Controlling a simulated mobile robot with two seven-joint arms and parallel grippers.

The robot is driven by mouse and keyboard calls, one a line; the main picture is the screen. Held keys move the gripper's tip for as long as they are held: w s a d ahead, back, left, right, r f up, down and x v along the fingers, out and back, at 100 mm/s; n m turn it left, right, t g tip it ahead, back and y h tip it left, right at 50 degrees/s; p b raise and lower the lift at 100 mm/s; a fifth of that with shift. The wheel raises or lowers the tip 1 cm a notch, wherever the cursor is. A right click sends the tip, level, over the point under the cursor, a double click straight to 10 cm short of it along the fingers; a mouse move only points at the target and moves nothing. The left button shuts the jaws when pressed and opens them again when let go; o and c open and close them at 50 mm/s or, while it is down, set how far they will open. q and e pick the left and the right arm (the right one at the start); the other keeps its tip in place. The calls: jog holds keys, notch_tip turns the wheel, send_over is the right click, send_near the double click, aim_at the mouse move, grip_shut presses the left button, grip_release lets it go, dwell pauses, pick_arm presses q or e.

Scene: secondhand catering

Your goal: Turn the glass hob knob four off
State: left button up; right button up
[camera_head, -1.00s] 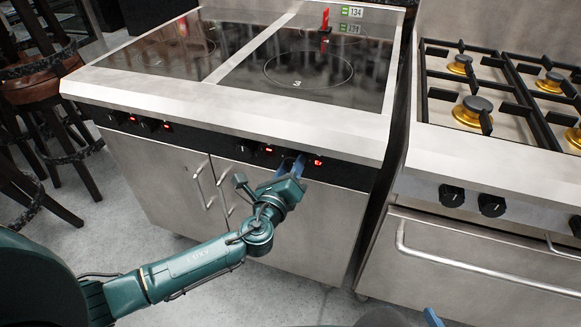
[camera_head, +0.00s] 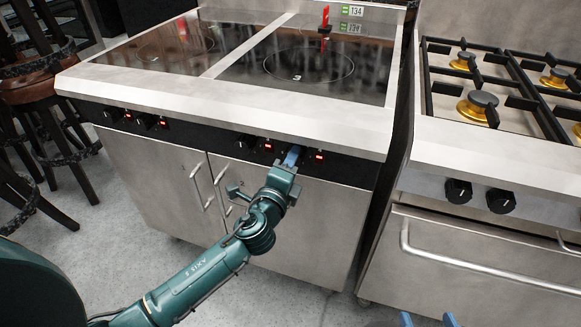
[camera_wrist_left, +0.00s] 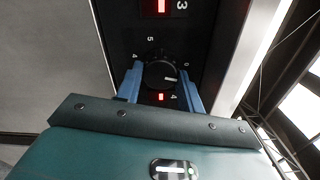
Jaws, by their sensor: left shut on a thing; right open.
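The glass hob (camera_head: 225,110) has a dark control strip along its front with several knobs and lit red displays. My left gripper (camera_head: 291,156) is at the right part of this strip. In the left wrist view its blue fingers (camera_wrist_left: 160,85) are shut on black knob four (camera_wrist_left: 156,73), one on each side. The knob's white pointer faces right, a little below the 0 mark. A red light beside the number 4 is lit. In the head view the gripper mostly hides this knob. My right gripper (camera_head: 428,320) is open and empty at the bottom edge, partly cut off.
A gas range (camera_head: 480,150) with black knobs and an oven handle stands close on the right, across a narrow gap. A red stand with a price tag (camera_head: 350,10) is at the back of the hob. Dark stools (camera_head: 40,100) stand on the left.

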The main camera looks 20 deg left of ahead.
pick_arm(q)
jog(key=shift+n+b, duration=0.3)
jog(key=shift+n, duration=0.9)
pick_arm(e)
jog(key=shift+s+d+r, duration=0.1)
jog(key=shift+d+r, duration=0.05)
jog(key=shift+d, duration=0.05)
jog(key=shift+s+r, duration=0.1)
pick_arm(q)
jog(key=o, duration=1)
pick_arm(e)
jog(key=shift+a+f, duration=0.1)
jog(key=shift+f, duration=0.1)
